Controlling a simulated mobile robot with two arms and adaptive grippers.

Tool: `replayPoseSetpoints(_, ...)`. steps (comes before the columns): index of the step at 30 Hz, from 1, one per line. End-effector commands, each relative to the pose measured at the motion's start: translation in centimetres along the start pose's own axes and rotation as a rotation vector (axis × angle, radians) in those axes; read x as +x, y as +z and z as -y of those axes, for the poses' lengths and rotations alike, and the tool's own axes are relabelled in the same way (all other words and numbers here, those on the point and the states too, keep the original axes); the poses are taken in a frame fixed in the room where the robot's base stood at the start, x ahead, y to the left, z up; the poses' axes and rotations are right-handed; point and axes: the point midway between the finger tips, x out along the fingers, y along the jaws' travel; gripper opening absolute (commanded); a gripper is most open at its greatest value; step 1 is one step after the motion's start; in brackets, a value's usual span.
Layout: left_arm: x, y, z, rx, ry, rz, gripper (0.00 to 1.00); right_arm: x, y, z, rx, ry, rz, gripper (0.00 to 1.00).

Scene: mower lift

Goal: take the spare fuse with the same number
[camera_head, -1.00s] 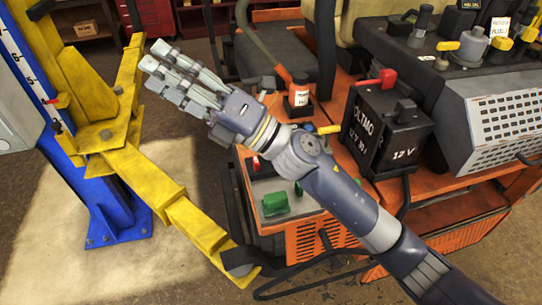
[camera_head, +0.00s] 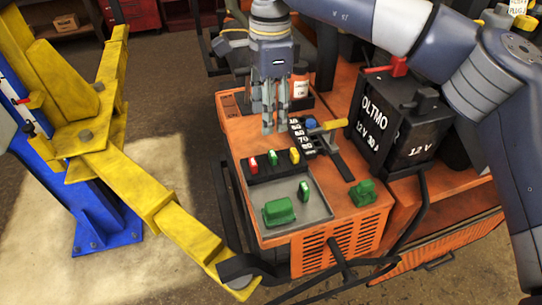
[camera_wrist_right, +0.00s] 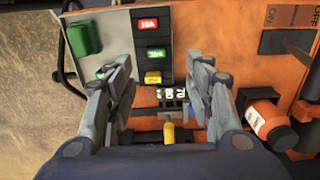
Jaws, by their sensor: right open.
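Red (camera_head: 253,167), green (camera_head: 273,158) and yellow (camera_head: 295,155) spare fuses sit in a black strip on the orange mower. In the wrist view the red one (camera_wrist_right: 148,23) seems to read 10A and the green one (camera_wrist_right: 156,53) 30A; the yellow one's number (camera_wrist_right: 153,78) is too small to be sure. Another green fuse-like piece (camera_head: 304,192) stands on a grey tray. My right gripper (camera_head: 275,130) points down above and behind the strip, open and empty; its fingers (camera_wrist_right: 159,68) spread either side of the strip's end. My left gripper is out of view.
A black numbered block (camera_head: 297,137) and a yellow-handled lever (camera_head: 328,127) lie close to the fingers. A green block (camera_head: 279,211) sits on the tray (camera_head: 322,209). A black battery (camera_head: 388,125) stands right; a yellow lift arm (camera_head: 150,195) is left.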

Motion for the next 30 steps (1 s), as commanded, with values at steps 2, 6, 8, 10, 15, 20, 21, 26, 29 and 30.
replayPoseSetpoints(2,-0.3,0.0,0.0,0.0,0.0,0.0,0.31,0.3,-0.6,0.0,0.003,0.002,-0.021,0.48)
replayPoseSetpoints(6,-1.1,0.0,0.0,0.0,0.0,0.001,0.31,2.5,-0.6,-0.1,0.003,0.006,-0.021,0.48)
replayPoseSetpoints(8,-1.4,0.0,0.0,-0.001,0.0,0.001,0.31,3.4,-0.7,-0.1,0.004,0.004,-0.021,0.48)
replayPoseSetpoints(10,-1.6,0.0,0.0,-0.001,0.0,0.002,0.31,4.3,-0.6,-0.1,0.004,0.004,-0.019,0.48)
replayPoseSetpoints(15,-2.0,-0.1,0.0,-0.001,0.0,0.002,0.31,5.4,-0.6,-0.1,0.003,0.002,-0.018,0.48)
replayPoseSetpoints(20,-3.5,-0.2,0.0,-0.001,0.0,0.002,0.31,6.7,-0.7,-0.4,0.002,0.006,-0.017,0.48)
replayPoseSetpoints(21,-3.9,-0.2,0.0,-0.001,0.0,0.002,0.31,7.2,-0.8,-0.4,0.002,0.005,-0.018,0.48)
replayPoseSetpoints(26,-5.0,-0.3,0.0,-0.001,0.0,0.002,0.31,9.3,-0.9,-0.5,0.003,0.005,-0.017,0.48)
replayPoseSetpoints(29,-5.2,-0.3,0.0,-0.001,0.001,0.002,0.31,10.2,-0.8,-0.5,0.003,0.002,-0.016,0.48)
replayPoseSetpoints(30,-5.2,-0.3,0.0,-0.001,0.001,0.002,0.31,10.4,-0.8,-0.5,0.003,0.002,-0.016,0.48)
